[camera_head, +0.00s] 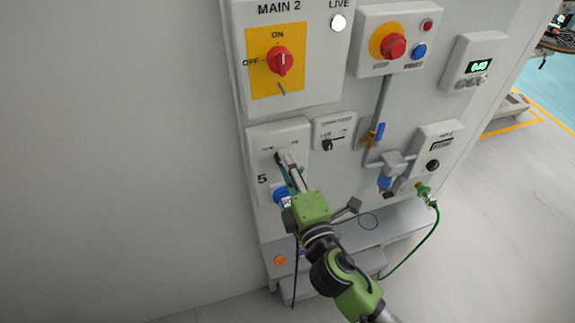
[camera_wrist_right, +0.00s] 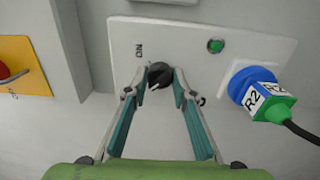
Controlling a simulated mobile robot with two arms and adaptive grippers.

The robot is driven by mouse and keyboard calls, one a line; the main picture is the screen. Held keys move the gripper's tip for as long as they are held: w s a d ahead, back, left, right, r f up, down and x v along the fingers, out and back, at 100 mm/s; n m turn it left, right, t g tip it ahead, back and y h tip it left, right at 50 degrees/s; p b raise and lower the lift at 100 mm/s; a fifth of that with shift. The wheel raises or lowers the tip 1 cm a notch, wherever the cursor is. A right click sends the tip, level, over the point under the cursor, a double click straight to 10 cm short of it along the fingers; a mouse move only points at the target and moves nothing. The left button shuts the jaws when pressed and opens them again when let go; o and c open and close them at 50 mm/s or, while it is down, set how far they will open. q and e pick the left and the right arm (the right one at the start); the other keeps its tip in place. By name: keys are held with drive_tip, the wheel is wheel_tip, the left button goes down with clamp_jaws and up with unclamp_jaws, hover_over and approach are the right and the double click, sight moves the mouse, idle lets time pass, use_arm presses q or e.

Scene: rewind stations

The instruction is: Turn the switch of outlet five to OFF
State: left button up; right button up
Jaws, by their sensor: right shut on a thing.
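The outlet five panel (camera_head: 262,140) is a white plate marked 5 on the lower left of the cabinet. My right gripper (camera_head: 281,157) reaches up to it and covers its switch in the head view. In the right wrist view, my right gripper (camera_wrist_right: 161,80) is shut on the black switch knob (camera_wrist_right: 160,70), one finger on each side. A white mark on the knob shows between the fingers. An ON label (camera_wrist_right: 140,51) is left of the knob, and the OFF label is hidden there. My left gripper is not in view.
A blue plug (camera_head: 281,197) sits in the socket below the switch, tagged R2 in the wrist view (camera_wrist_right: 253,92). The red MAIN 2 switch (camera_head: 280,61) is above. A small black selector (camera_head: 328,145) is close on the right. A green hose (camera_head: 425,238) hangs further right.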

drive_tip(key=o, duration=1.1)
drive_tip(key=shift+r, duration=0.15)
drive_tip(key=shift+w, duration=0.15)
drive_tip(key=v, duration=1.2)
